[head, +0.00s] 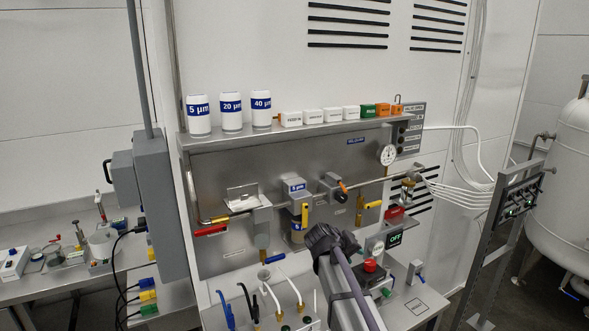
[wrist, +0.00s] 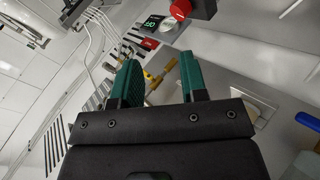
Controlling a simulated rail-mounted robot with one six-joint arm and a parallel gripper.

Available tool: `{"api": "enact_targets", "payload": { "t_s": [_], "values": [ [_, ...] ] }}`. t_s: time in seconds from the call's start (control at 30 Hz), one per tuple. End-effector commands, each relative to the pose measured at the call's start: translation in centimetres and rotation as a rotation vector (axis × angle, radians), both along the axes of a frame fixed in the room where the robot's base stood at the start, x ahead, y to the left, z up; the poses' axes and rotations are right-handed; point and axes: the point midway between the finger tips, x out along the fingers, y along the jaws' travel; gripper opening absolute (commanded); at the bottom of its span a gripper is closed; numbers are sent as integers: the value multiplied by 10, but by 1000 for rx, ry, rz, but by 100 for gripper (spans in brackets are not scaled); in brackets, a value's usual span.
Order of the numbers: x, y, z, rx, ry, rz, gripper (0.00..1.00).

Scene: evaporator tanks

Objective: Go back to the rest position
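My gripper (wrist: 160,75) shows in the wrist view with two green fingers standing apart. The gap between them holds nothing; a yellow handle shows behind it in the background. In the head view my arm rises from the bottom edge to a dark wrist joint in front of the steel panel (head: 225,165). The fingers cannot be made out there. No separate object belongs to this task.
A shelf (head: 330,128) above the panel carries white filter cans (head: 231,112) and small labelled blocks. A red button (head: 370,265) and an OFF display (head: 394,238) are right of my arm. A side bench (head: 40,285) stands left, a white tank (head: 565,190) right.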

Motion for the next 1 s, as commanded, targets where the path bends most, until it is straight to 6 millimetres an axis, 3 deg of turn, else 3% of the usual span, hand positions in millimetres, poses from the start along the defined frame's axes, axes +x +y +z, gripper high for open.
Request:
{"api": "enact_targets", "payload": {
  "t_s": [0.03, 0.2, 0.3, 0.37, 0.4, 0.47, 1.0],
  "values": [
    [-55, -2, -36, 110, 74, -42, 40],
    [-201, 22, -114, 514, 334, -126, 40],
    [-266, 37, -142, 694, 422, -143, 40],
    [-291, 39, -157, 758, 434, -153, 40],
    [-298, 36, -164, 766, 429, -161, 40],
    [-295, 31, -167, 765, 424, -171, 40],
    [-291, 30, -161, 762, 420, -173, 40]
  ]
}}
